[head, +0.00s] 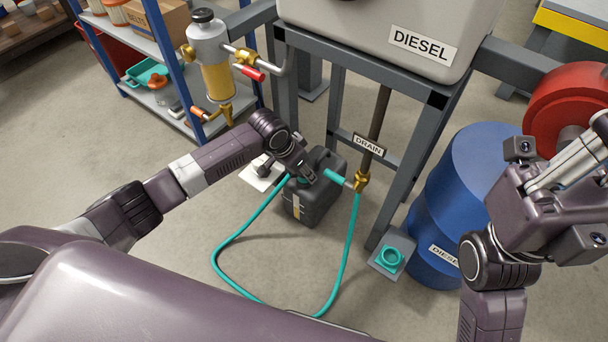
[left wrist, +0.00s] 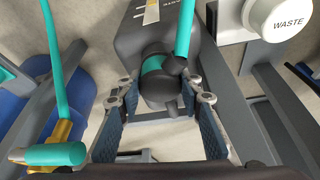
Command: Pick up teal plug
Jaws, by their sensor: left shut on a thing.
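The teal plug (left wrist: 158,75) is a dark coupling with a teal band at the end of the teal hose, with small dark knobs at its sides. In the left wrist view my left gripper (left wrist: 160,98) has a finger on each side of it and is shut on it. The plug is at the top of the black can (left wrist: 135,38); whether it is seated or lifted I cannot tell. In the head view my left gripper (head: 306,176) reaches over the can (head: 318,200) and mostly hides the plug. My right gripper (head: 590,150) is raised at the right, its fingertips unclear.
The teal hose (head: 218,262) loops over the floor to the brass drain valve (head: 361,181) with its teal handle (head: 336,177). The skid frame (head: 408,145) stands behind.

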